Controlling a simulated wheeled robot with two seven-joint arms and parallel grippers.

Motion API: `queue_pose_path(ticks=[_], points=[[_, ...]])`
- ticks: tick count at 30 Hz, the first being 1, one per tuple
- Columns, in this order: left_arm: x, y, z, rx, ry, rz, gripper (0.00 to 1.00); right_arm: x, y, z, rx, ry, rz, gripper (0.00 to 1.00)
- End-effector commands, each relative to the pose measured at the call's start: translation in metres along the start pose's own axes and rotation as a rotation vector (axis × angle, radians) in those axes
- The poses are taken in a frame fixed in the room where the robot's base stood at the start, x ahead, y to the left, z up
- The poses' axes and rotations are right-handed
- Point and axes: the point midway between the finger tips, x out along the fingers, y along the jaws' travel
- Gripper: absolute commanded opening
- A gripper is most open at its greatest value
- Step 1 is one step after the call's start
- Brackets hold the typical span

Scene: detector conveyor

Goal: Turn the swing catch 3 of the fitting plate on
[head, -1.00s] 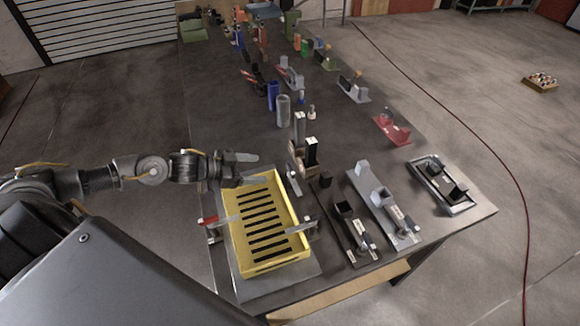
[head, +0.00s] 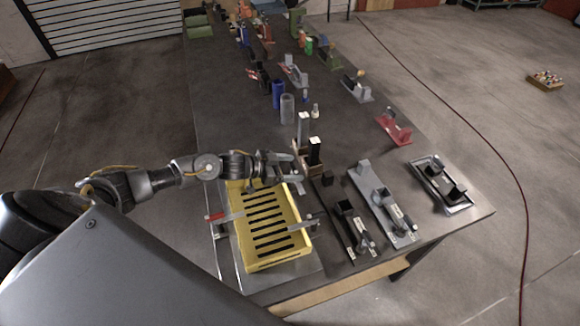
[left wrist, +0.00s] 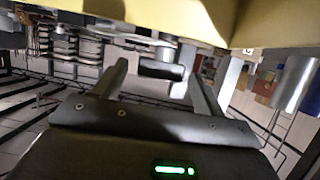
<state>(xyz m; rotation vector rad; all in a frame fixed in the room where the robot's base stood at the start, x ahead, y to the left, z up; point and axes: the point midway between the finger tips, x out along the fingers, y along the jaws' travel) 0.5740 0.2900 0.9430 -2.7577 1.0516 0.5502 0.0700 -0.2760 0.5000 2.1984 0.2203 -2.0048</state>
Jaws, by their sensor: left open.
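The fitting plate (head: 225,262) is a grey plate at the near end of the bench. A yellow slotted tray (head: 279,265) sits on it, and its yellow wall (left wrist: 270,22) crosses the top of the left wrist view. One swing catch with a red end (head: 214,217) is at the tray's left side, and another catch (head: 306,221) is at its right side. I cannot read which is catch 3. My left gripper (head: 298,171) is open over the tray's far right corner. In the left wrist view a dark rounded piece (left wrist: 160,70) shows between the fingers. My right gripper is out of view.
Upright posts (head: 303,128) and a grey cylinder (head: 287,109) stand close behind the gripper. More parts line the far bench. The bench's left strip is clear.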

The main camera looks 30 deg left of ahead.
Motion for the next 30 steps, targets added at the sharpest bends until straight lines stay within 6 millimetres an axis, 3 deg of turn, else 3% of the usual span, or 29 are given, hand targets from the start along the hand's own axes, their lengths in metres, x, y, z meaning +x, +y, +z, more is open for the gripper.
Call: queue_pose_path(ticks=[4,18,22,30], points=[[0.0,0.0,0.0,0.0,0.0,0.0,0.7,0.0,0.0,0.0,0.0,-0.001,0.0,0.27],[-0.001,0.0,0.0,0.0,0.001,-0.001,0.08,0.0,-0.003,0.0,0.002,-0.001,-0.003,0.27],[0.001,-0.002,0.002,0.012,0.002,0.02,0.08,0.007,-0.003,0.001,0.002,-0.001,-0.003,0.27],[0.003,-0.005,0.003,0.091,0.003,0.207,0.08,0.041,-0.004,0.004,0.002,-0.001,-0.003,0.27]])
